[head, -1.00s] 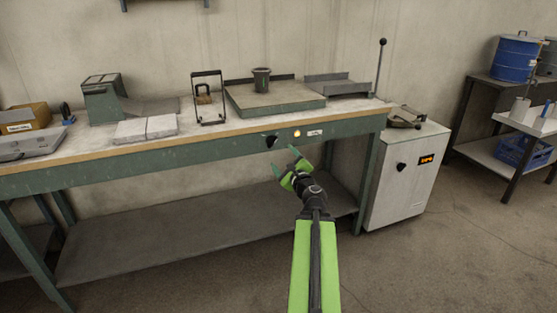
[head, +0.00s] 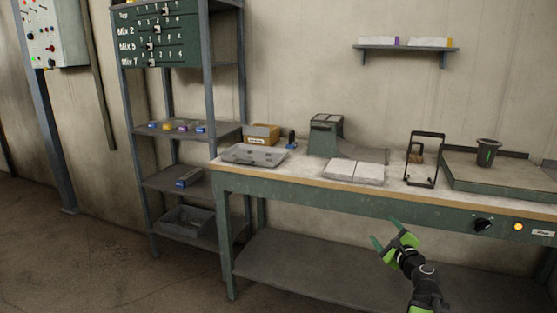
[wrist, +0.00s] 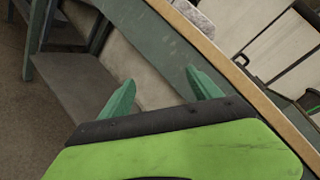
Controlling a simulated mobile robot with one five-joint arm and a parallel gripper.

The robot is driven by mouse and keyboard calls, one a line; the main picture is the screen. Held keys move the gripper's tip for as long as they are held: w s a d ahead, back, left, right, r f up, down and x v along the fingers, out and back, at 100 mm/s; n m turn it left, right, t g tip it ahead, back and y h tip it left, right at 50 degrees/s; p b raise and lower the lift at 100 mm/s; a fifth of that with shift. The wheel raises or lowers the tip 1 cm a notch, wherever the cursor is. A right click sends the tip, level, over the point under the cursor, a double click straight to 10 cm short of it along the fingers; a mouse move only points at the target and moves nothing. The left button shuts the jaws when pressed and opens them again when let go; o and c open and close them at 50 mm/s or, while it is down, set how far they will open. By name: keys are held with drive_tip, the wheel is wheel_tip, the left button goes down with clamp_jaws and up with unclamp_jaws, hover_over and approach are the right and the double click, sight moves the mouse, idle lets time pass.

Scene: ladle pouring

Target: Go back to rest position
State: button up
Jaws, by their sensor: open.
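My gripper (head: 387,236) is at the lower right in the head view, in front of the workbench's green front rail. Its two green fingers are spread apart with nothing between them. In the wrist view my gripper (wrist: 163,92) also shows open and empty, with the bench edge and lower shelf beyond it. The arm reaches up from the bottom right of the head view. No ladle can be made out in these frames.
A wall shelf (head: 405,48) hangs above. Floor at lower left is clear.

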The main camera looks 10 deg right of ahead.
drive_tip(key=a+f+n+g+y, duration=0.2)
drive_tip(key=a+f+n, duration=0.15)
drive_tip(key=a, duration=0.65)
drive_tip(key=w+a+f+n+g+y, duration=0.1)
drive_tip(key=a+f+n+g+y, duration=0.1)
drive_tip(key=a+n, duration=0.5)
drive_tip(key=a+f+n+g+y, duration=0.2)
drive_tip(key=a+f+y, duration=0.1)
drive_tip(key=a, duration=0.9)
drive_tip(key=s+a+f+n+g, duration=0.5)
drive_tip(key=a+f+n, duration=0.1)
drive_tip(key=a+f, duration=0.1)
drive_tip(key=s+d+f+n+g+h, duration=0.2)
drive_tip(key=s+f+n+g+h, duration=0.15)
drive_tip(key=s+f, duration=0.2)
drive_tip(key=s+d+f+n+g+h, duration=0.1)
drive_tip(key=s+d+n+g+h, duration=0.15)
drive_tip(key=s+d, duration=0.35)
wheel_tip(320, 180, up, 32)
drive_tip(key=n+p, duration=0.1)
drive_tip(key=p, duration=3)
drive_tip(key=shift+s+f+h+p, duration=0.2)
drive_tip(key=shift+s+h+p, duration=0.1)
drive_tip(key=shift+s, duration=0.1)
drive_tip(key=shift+f, duration=0.1)
